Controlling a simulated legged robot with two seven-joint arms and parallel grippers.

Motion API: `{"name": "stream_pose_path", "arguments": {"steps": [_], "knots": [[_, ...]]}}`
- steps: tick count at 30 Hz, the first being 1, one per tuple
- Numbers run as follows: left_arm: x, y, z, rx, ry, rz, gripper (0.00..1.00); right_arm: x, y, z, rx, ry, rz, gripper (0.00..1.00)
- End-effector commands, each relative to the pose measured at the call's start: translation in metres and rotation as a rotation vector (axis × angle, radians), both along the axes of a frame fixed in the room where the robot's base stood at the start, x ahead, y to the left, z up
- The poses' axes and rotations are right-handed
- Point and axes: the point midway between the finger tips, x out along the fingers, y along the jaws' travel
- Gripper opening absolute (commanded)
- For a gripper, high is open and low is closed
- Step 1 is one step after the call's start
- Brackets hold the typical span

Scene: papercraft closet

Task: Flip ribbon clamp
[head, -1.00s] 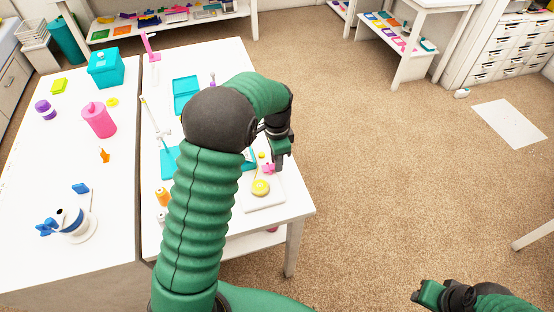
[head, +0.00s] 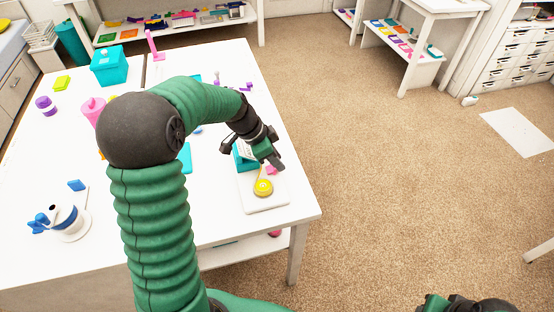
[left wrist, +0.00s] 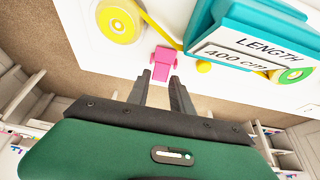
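The pink clamp (left wrist: 161,64) lies on the white board (left wrist: 145,50) between a yellow ribbon roll (left wrist: 120,20) and a teal device (left wrist: 240,30) with a "LENGTH 400 cm" label. In the head view the pink clamp (head: 271,170) shows small beside the yellow roll (head: 263,187). In the head view my left gripper (head: 274,160) hangs over the board. My right gripper (head: 432,302) is partly cut off at the bottom edge.
A yellow knob (left wrist: 204,67) and a green roll (left wrist: 292,75) sit by the device.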

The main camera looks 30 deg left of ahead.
Motion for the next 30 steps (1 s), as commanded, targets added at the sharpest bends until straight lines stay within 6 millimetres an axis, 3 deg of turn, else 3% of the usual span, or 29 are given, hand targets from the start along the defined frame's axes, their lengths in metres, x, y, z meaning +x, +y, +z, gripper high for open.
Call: {"name": "stream_pose_path", "arguments": {"steps": [3,14,17,30], "knots": [[0.000,0.000,0.000,0.000,0.000,0.000,0.44,0.000,0.000,0.000,0.000,0.000,0.000,0.36],[-0.001,0.002,0.006,0.001,-0.001,0.001,0.44,0.000,0.000,0.001,0.000,0.000,0.000,0.36],[-0.006,0.006,0.021,0.002,-0.003,0.002,0.44,0.000,0.000,0.005,0.000,0.000,0.000,0.36],[-0.045,0.041,0.130,0.002,-0.001,0.002,0.44,0.000,0.000,0.023,0.000,0.000,0.000,0.36]]}}
